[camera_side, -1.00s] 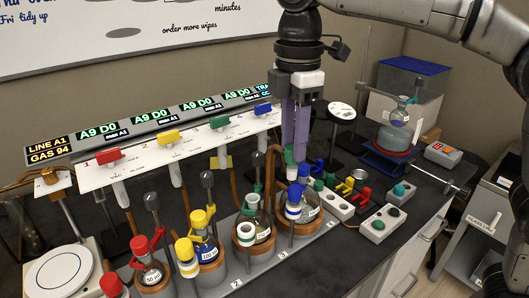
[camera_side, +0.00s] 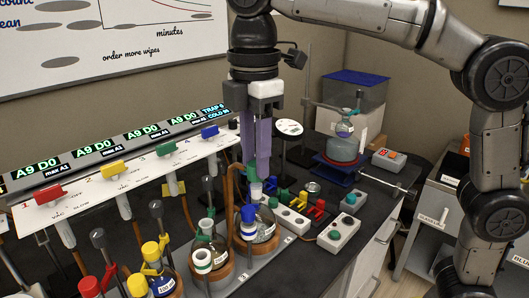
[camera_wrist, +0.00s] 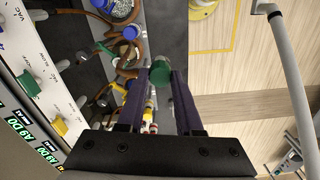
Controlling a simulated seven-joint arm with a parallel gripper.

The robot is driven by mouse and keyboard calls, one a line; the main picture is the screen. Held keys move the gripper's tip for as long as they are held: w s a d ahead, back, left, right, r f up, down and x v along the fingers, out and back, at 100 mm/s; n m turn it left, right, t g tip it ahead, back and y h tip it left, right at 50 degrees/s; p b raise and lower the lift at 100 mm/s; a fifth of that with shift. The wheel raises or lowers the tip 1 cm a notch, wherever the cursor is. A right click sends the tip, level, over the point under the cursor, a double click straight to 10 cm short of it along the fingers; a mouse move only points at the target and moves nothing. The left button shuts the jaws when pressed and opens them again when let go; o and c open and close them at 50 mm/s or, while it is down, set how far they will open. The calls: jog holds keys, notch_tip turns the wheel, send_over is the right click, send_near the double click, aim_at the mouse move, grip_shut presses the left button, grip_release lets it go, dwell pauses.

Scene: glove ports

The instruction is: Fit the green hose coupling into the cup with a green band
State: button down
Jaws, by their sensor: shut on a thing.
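My gripper (camera_side: 257,165) has two long purple fingers pointing down, shut on the green hose coupling (camera_side: 252,174). In the wrist view the coupling (camera_wrist: 160,71) shows as a dark green cylinder at the fingertips (camera_wrist: 163,78). The white cup with a green band (camera_side: 202,261) stands in the front rack, left of and nearer the camera than my gripper. The coupling is above the rack, apart from that cup. A blue-marked cup and clamp (camera_side: 248,213) stand just below the fingers. The inside of the green-banded cup is not clearly seen.
A valve panel with red, yellow, green and blue handles (camera_side: 166,150) runs along the left. Flasks, upright posts and brown hoses crowd the rack. White blocks and coloured clips (camera_side: 318,208) lie right of the gripper. A flask on a blue stand (camera_side: 342,150) is farther back.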

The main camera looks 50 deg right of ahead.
jog(key=w+a, duration=0.5)
jog(key=a, duration=0.3)
dwell(1.0)
jog(key=shift+w+a+f, duration=0.1)
jog(key=shift+w+f, duration=0.1)
jog(key=shift+f, duration=0.65)
jog(key=shift+w+a+f, duration=0.1)
jog(key=shift+w+f, duration=0.05)
jog(key=shift+f, duration=0.75)
jog(key=shift+w+f, duration=0.2)
jog(key=shift+f, duration=0.65)
jog(key=shift+f, duration=2.9)
jog(key=shift+f, duration=1.75)
jog(key=c, duration=0.5)
grip_release()
